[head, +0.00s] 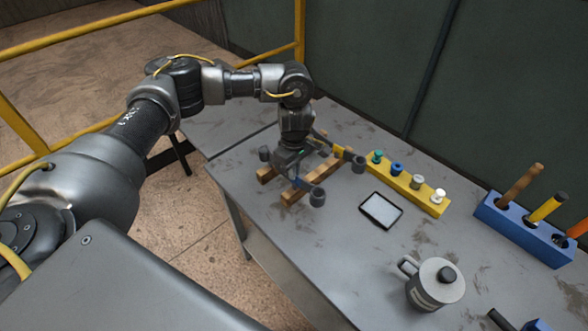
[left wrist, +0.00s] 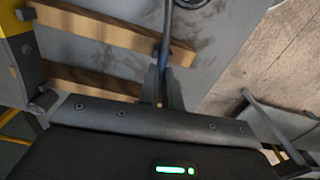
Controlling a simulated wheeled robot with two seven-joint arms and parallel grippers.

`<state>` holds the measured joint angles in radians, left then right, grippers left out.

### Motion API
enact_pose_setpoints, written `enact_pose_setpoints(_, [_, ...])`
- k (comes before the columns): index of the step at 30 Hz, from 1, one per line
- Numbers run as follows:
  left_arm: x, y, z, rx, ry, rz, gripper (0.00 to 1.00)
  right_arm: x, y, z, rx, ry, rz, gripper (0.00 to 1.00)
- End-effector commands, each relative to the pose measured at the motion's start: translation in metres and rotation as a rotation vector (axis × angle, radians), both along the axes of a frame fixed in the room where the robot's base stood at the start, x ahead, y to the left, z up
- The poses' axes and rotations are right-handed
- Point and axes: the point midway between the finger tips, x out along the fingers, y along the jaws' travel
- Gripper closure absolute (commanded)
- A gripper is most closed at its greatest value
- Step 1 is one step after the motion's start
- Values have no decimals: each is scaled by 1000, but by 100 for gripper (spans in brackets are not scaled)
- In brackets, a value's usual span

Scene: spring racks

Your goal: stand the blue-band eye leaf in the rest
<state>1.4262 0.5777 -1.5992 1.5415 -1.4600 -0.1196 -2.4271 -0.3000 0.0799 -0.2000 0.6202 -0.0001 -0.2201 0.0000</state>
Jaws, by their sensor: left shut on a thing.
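The blue-band eye leaf (head: 300,183) is a dark bar with a blue band and a grey round eye end. My left gripper (head: 289,168) is shut on it; the arm hides part of the bar. In the left wrist view the fingers (left wrist: 163,88) pinch the leaf (left wrist: 165,38), and its ring-like eye end is cut off at the top edge. The rest appears as two parallel wooden bars (head: 292,198), also in the left wrist view (left wrist: 110,26). The leaf is over or at these bars; I cannot tell whether it touches them. My right gripper is not in view.
A yellow-banded leaf (head: 340,151) is just behind the bars. A yellow block (head: 428,202) holds several coloured knobs. A tablet (head: 381,210), a grey lidded mug (head: 432,285) and a blue tool holder (head: 522,232) stand to the right. Bare tabletop lies between them.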

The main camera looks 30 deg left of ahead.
Motion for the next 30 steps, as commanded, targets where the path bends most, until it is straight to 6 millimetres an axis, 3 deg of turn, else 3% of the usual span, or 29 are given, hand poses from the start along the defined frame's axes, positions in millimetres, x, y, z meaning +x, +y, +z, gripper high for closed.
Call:
enact_pose_setpoints(22, [1, 0, -4, -2, -3, 0, 100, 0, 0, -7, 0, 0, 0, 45])
enact_pose_setpoints(23, [1, 0, -4, -1, -3, 0, 91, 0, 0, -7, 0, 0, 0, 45])
enact_pose_setpoints(27, [1, 0, -5, 0, -2, 0, 73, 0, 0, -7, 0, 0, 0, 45])
enact_pose_setpoints(30, [0, 0, -5, 0, -1, 0, 68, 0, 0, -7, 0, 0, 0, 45])
